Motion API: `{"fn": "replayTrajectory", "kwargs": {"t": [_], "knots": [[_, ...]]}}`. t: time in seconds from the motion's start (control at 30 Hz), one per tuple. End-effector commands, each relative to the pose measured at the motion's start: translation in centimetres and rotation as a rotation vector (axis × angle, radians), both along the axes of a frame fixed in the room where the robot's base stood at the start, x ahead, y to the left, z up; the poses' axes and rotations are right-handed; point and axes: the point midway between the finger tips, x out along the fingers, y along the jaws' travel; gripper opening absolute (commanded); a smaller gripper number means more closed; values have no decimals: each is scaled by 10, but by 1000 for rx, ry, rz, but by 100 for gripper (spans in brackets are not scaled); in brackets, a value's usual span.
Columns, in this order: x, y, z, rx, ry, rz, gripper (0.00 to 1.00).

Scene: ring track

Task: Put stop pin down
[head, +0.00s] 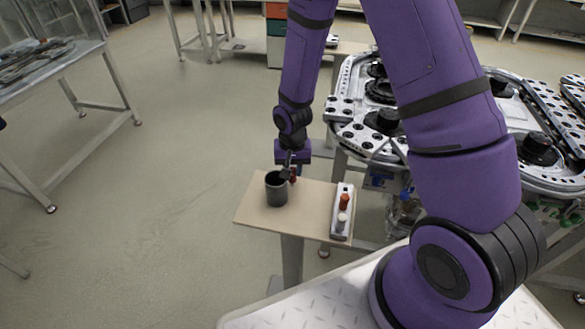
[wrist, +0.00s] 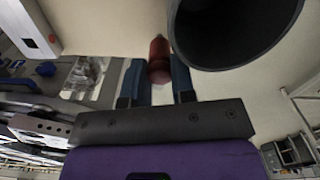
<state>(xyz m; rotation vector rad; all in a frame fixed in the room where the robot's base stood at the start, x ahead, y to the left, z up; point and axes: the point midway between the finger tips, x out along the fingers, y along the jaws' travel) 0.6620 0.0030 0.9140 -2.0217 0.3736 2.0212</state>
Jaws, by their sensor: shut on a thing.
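The red stop pin (wrist: 159,58) is between the two blue fingers of my gripper (wrist: 160,72) in the wrist view. In the head view, my gripper (head: 290,171) is low over the small beige table, beside the dark cup, and a bit of the red pin (head: 293,179) shows at its tip. My gripper is shut on the pin. I cannot tell whether the pin's lower end touches the tabletop.
A dark grey cup (head: 276,192) stands on the beige table (head: 254,213), close beside the pin; its rim (wrist: 232,66) fills the wrist view's upper right. The ring track (head: 350,135) lies behind.

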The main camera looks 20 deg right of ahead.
Motion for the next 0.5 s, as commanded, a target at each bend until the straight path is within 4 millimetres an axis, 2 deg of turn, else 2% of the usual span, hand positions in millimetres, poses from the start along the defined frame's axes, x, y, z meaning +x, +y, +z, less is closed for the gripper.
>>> {"fn": "replayTrajectory", "kwargs": {"t": [0.17, 0.2, 0.23, 0.5], "knots": [[0, 0, -3, 0, 1, -1, 1], [0, 0, -3, 0, 0, -1, 29], [0, 0, -3, 0, 0, -1, 35], [0, 0, -3, 0, 0, 0, 35]]}}
